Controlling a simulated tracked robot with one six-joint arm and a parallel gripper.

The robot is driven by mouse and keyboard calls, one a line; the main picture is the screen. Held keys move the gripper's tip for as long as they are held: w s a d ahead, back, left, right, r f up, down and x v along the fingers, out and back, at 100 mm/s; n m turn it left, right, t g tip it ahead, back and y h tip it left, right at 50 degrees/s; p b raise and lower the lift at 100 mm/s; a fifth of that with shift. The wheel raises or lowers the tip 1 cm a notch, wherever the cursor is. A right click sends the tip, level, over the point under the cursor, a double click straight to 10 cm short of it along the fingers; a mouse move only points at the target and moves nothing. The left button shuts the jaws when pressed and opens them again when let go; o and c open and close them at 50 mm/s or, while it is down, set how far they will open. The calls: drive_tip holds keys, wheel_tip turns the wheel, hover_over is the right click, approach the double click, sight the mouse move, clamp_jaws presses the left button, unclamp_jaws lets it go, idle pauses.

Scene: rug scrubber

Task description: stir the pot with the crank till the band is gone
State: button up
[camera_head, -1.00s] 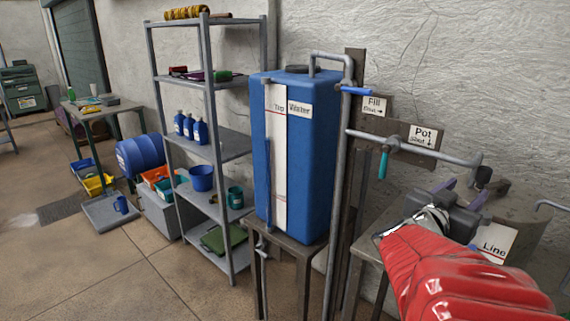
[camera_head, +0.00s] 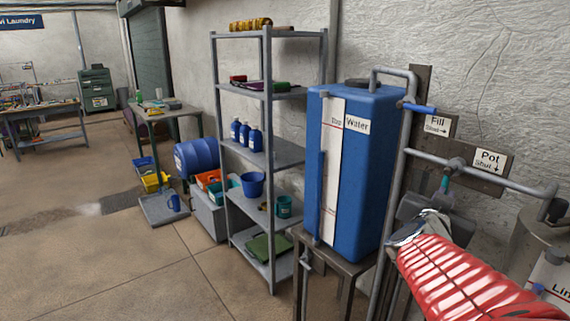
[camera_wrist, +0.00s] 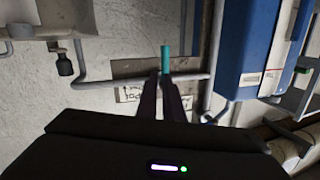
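The pot (camera_head: 532,242) is a grey vessel at the right edge of the head view, with a white line label (camera_head: 548,280) cut off by the frame. Its crank and any band are not discernible. The teal handle of the pot valve (camera_head: 445,183) hangs down from the grey pipe, by the "Pot Shut" sign (camera_head: 490,161). My gripper (camera_wrist: 163,78) has its dark fingertips close to this teal handle (camera_wrist: 166,56) in the wrist view. A narrow gap shows between the fingers. Whether they touch or grip the handle is unclear. My red arm hides part of the pot area.
The blue water tank (camera_head: 365,175) stands on a metal stand left of the pipes. A blue fill handle (camera_head: 420,108) sits above, by the "Fill Shut" sign (camera_head: 437,125). Metal shelving (camera_head: 284,152) with bottles and buckets stands further left. The floor (camera_head: 140,265) at front left is clear.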

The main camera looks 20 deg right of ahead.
drive_tip(key=w+a+n+t+y, duration=0.1)
drive_tip(key=w+a+y, duration=0.1)
drive_tip(key=a, duration=0.2)
drive_tip(key=w+a+f+n+t+y, duration=0.1)
drive_tip(key=w+a+n+y, duration=0.1)
drive_tip(key=a, duration=0.3)
drive_tip(key=w+a+f+n+t+y, duration=0.1)
drive_tip(key=w+a+n+y, duration=0.1)
drive_tip(key=a, duration=0.3)
drive_tip(key=shift+w+t, duration=0.2)
drive_tip(key=shift+t, duration=0.2)
clamp_jaws()
drive_tip(key=s+a+f+n+g+y, duration=0.25)
drive_tip(key=a+f+y, duration=0.2)
drive_tip(key=a, duration=0.55)
drive_tip(key=s+a+f+n+g+y, duration=0.1)
drive_tip(key=s+a+f+n+y, duration=0.35)
drive_tip(key=a, duration=0.45)
drive_tip(key=s+a+f+g, duration=0.1)
drive_tip(key=s+f+g, duration=0.1)
drive_tip(key=s, duration=0.2)
drive_tip(key=s+a+f+n+g+h, duration=0.1)
drive_tip(key=s+f+g, duration=0.1)
drive_tip(key=s, duration=0.3)
drive_tip(key=shift+a+f, duration=0.35)
drive_tip(key=shift+f, duration=0.05)
